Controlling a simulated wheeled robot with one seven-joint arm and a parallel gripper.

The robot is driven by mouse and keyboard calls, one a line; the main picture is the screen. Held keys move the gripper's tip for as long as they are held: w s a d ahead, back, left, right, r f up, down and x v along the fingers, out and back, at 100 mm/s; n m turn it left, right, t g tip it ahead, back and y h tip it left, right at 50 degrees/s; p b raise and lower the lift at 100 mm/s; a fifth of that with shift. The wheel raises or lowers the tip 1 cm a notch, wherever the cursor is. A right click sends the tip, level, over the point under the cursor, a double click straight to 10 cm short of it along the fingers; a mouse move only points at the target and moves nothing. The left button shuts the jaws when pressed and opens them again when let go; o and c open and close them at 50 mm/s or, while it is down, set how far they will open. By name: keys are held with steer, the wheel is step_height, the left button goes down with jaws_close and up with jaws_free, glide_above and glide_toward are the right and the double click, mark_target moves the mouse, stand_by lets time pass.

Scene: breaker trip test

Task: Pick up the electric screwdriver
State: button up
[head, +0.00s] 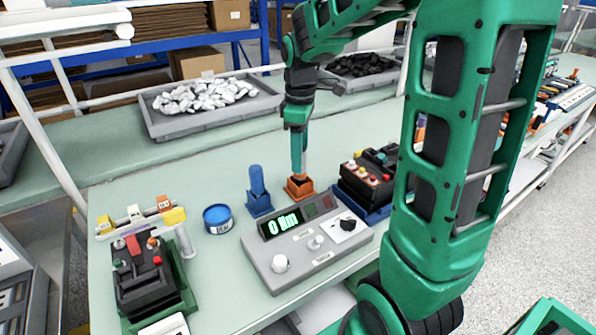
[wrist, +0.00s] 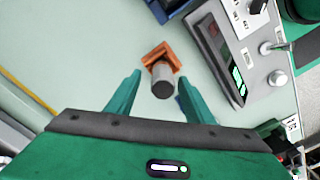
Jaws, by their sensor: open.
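A dark grey cylinder (wrist: 163,88), which looks like the upright handle of the electric screwdriver, stands in an orange holder (wrist: 158,56) in the wrist view. The orange holder also shows on the bench in the head view (head: 299,187), with the tool mostly hidden by my gripper there. My gripper (head: 298,170) points down over the holder. In the wrist view its two fingers (wrist: 159,82) are open, one on each side of the cylinder, with gaps visible. I cannot tell how far down the fingers reach along it.
A blue holder with a blue tool (head: 257,190) stands just left. A grey test unit with a display (head: 305,240) is in front. A breaker block (head: 370,180) stands right, a blue tin (head: 217,218) left. A grey tray of pale parts (head: 205,103) is behind.

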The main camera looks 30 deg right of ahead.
step_height(320, 180, down, 4)
steer(key=shift+s+f, duration=0.1)
steer(key=shift+s, duration=0.05)
steer(key=shift+c, duration=0.3)
steer(key=c, duration=1)
steer(key=shift+c, duration=0.3)
steer(key=shift+r, duration=0.2)
